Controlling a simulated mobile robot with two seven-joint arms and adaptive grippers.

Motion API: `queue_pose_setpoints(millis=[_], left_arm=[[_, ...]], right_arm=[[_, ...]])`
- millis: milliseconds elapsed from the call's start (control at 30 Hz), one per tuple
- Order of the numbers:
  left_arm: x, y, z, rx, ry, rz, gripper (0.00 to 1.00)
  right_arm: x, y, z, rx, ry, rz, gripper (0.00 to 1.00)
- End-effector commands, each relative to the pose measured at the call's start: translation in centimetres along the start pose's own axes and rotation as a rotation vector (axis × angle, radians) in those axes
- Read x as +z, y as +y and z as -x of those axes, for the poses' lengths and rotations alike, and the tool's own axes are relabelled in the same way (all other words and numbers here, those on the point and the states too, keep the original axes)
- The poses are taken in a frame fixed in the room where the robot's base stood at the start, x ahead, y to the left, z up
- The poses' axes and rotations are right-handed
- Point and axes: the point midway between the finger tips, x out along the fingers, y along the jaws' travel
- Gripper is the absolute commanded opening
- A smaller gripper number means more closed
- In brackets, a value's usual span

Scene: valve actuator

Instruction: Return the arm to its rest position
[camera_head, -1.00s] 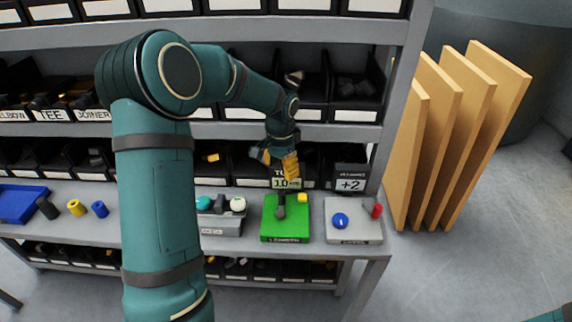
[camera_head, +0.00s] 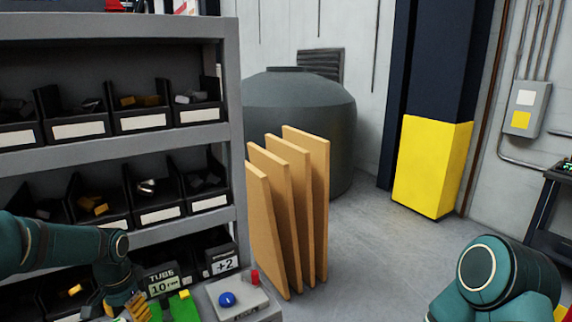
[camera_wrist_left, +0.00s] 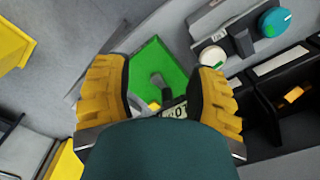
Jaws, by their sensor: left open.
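My left arm comes in from the left in the head view. Its gripper (camera_head: 128,306) is at the lower left, in front of the shelf bins, partly cut by the bottom edge. In the left wrist view its two yellow fingers (camera_wrist_left: 160,95) are spread apart and nothing is held between them. The green block (camera_wrist_left: 157,62) with a dark lever (camera_wrist_left: 160,82) lies below and beyond the fingers. My right arm (camera_head: 495,280) shows only as a teal joint at the lower right; its gripper is out of frame.
The shelf (camera_head: 120,32) with black bins fills the left. A grey plate (camera_head: 240,297) holds a blue knob (camera_head: 227,299) and a red peg (camera_head: 255,276). Tan boards (camera_head: 292,210) lean beside the shelf. A grey tank (camera_head: 300,115) and yellow-based column (camera_head: 432,165) stand behind open floor.

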Motion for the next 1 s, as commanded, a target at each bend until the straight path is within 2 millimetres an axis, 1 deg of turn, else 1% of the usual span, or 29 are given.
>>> queue_pose_setpoints(millis=[33,100,167,200,267,300,333,367,400,433,467,500,600,700,800,900,1000], left_arm=[[-0.2,0.9,-1.1,0.015,0.004,-0.004,0.56],[-0.9,3.5,-4.1,0.056,0.031,0.001,0.56],[-1.2,5.7,-6.3,0.089,0.055,0.011,0.56],[-1.4,7.2,-7.9,0.112,0.071,0.020,0.56],[-1.4,9.8,-10.2,0.149,0.093,0.040,0.56],[-1.3,11.6,-11.9,0.176,0.106,0.059,0.56],[-1.1,13.1,-13.2,0.196,0.116,0.074,0.56],[-0.8,14.6,-14.4,0.216,0.126,0.092,0.56],[-0.2,16.8,-16.0,0.243,0.136,0.121,0.56],[0.3,18.3,-17.2,0.261,0.143,0.144,0.56],[0.9,19.7,-18.3,0.277,0.151,0.170,0.56],[1.8,21.6,-19.6,0.296,0.158,0.205,0.56],[4.2,25.2,-22.0,0.325,0.171,0.290,0.56],[6.5,27.5,-23.5,0.333,0.178,0.359,0.56],[8.1,28.8,-24.2,0.331,0.183,0.406,0.56],[8.8,29.3,-24.5,0.328,0.188,0.429,0.56],[8.9,29.4,-24.5,0.327,0.191,0.436,0.56]], right_arm=[[0.1,0.0,-0.1,0.000,-0.001,0.000,0.47],[0.1,0.1,-0.3,0.000,-0.002,0.001,0.47],[0.2,0.1,-0.4,0.000,-0.003,0.001,0.47],[0.2,0.2,-0.5,0.000,-0.003,0.001,0.47],[0.2,0.2,-0.7,0.000,-0.004,0.002,0.47],[0.3,0.3,-0.8,-0.001,-0.005,0.002,0.47],[0.3,0.3,-0.9,-0.001,-0.006,0.002,0.47],[0.4,0.3,-1.0,-0.001,-0.007,0.002,0.47],[0.5,0.4,-1.1,-0.001,-0.008,0.003,0.47],[0.5,0.4,-1.2,-0.001,-0.010,0.003,0.47],[0.6,0.5,-1.3,-0.001,-0.011,0.003,0.47],[0.6,0.5,-1.4,-0.001,-0.012,0.004,0.47],[0.8,0.6,-1.6,-0.001,-0.015,0.004,0.47],[0.8,0.7,-1.8,-0.001,-0.016,0.005,0.47],[0.9,0.7,-1.9,-0.001,-0.018,0.005,0.47],[1.0,0.7,-2.0,-0.001,-0.019,0.006,0.47],[1.0,0.7,-1.9,-0.002,-0.019,0.006,0.47]])
